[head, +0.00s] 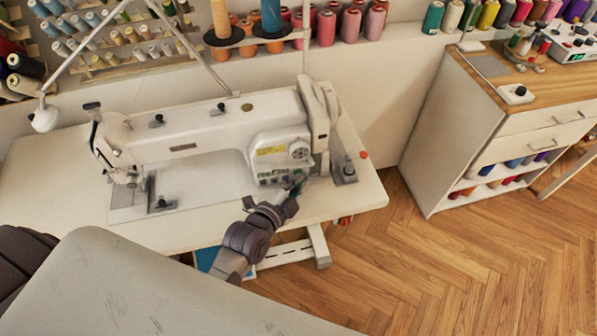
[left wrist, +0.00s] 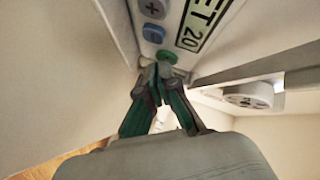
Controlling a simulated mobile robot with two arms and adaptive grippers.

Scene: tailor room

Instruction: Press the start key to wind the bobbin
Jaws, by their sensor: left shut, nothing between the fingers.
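The white sewing machine (head: 210,125) stands on its table in the head view. My left gripper (head: 295,187) is at the control panel (head: 270,172) on the front of its right end. In the left wrist view the panel (left wrist: 172,12) shows a display reading "ET 20" (left wrist: 200,22), a plus key (left wrist: 152,8), a blue minus key (left wrist: 153,33) and a green key (left wrist: 167,56). The left gripper (left wrist: 158,74) is shut and empty, its tips right at the green key. I cannot tell whether they touch it. My right gripper is not in view.
The machine table (head: 60,180) is mostly bare left of the machine. Thread cones (head: 326,28) line the wall. A drawer cabinet (head: 450,130) stands right, beyond clear wooden floor (head: 430,250).

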